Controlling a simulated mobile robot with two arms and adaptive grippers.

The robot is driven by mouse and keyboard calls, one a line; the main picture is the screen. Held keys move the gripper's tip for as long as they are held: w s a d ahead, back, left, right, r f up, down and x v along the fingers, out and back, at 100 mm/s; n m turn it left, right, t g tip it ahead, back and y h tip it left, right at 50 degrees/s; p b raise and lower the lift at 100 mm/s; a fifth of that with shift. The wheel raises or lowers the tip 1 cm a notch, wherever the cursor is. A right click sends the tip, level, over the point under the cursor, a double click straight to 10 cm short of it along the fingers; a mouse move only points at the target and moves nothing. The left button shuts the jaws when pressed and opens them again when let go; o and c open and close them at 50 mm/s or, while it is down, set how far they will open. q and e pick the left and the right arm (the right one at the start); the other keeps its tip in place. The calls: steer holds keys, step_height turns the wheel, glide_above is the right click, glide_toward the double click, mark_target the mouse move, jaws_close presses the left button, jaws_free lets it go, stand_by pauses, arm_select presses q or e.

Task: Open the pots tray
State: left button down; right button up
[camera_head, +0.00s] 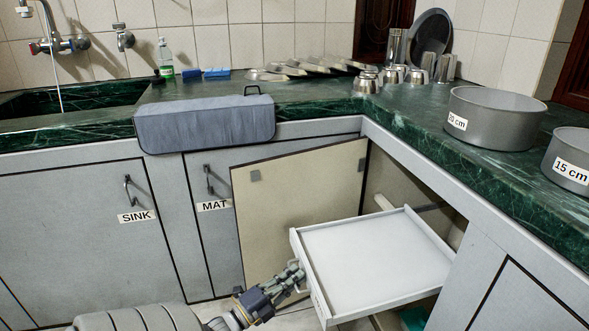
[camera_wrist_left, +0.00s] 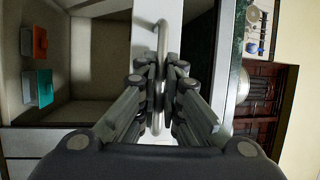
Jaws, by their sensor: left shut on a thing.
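The pots tray (camera_head: 375,262) is a white, empty pull-out tray. It sticks out of the open cabinet under the counter at the right in the head view. My left gripper (camera_head: 293,275) is at the tray's front face. In the left wrist view my left gripper (camera_wrist_left: 160,85) is shut on the tray's metal handle (camera_wrist_left: 161,36), with its fingers on both sides of the bar. The handle is mostly hidden by the fingers in the head view. My right gripper is not in view.
The cabinet door (camera_head: 300,200) stands open left of the tray. Pots labelled 20 cm (camera_head: 495,118) and 15 cm (camera_head: 572,158) stand on the green counter. A grey cloth-like block (camera_head: 205,122) overhangs the counter edge. Closed SINK (camera_head: 80,225) and MAT doors are at left.

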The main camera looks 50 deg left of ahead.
arm_select(q)
steer(key=c, duration=1.7)
jaws_free()
steer(key=s, duration=0.4)
steer(key=s+f, duration=0.1)
steer(key=s, duration=0.3)
steer(key=s+f, duration=0.1)
steer(key=s, duration=0.2)
steer(key=shift+s+f, duration=0.15)
steer(key=shift+s, duration=0.25)
